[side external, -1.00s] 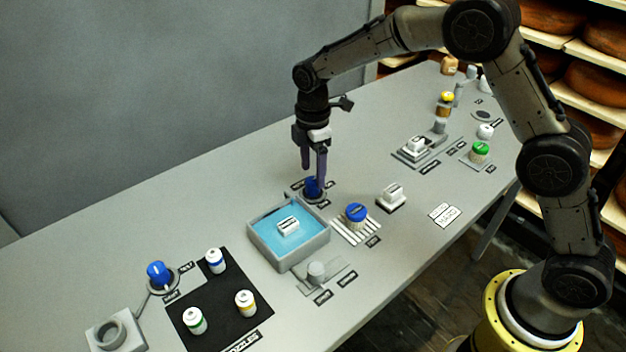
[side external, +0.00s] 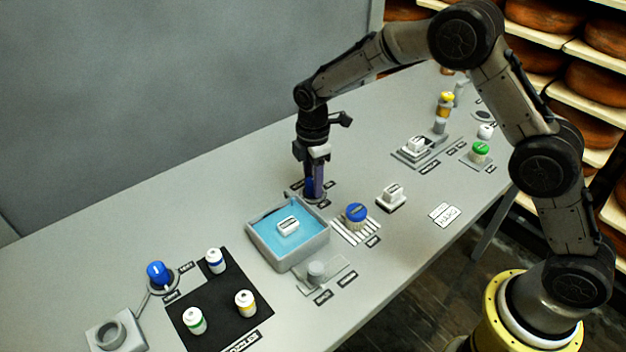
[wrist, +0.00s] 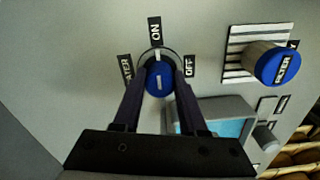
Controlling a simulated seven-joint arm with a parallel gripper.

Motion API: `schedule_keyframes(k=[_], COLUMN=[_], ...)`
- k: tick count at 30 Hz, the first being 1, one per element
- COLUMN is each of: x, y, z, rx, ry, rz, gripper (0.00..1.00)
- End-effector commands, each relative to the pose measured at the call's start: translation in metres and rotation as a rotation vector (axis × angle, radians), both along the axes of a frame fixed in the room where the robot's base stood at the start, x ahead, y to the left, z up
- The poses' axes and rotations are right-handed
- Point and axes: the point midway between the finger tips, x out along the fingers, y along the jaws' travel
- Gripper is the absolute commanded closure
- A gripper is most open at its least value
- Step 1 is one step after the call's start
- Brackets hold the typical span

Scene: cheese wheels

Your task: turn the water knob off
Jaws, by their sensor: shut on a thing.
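The water knob (wrist: 158,78) is a round blue knob on a dark ring, with labels WATER, ON and OFF around it. ON is straight above it in the wrist view and OFF is to its right. The white line on the knob runs upright in that view, in line with ON. My gripper (wrist: 160,88) is shut on the knob, one dark finger on each side. In the side view, my gripper (side external: 312,194) points straight down at the knob behind the blue basin, and the fingers hide most of the knob.
The water basin (side external: 322,241) with a white block in it stands just in front of my gripper. A blue-topped jar (side external: 356,213) on white stripes is to its right. A second blue knob (side external: 157,272) is at the left. The table behind my gripper is clear.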

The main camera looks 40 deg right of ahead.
Motion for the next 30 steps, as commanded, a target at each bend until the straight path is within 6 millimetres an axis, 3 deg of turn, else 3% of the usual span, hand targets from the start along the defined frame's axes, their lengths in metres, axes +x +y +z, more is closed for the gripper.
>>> schedule_keyframes(k=[14, 30], x=[-0.0001, -0.0003], y=[0.0001, 0.0004], z=[0.0008, 0.0012], rx=[0.0, 0.001], ry=[0.0, 0.0], rz=[-0.055, -0.488], gripper=[1.0, 1.0])
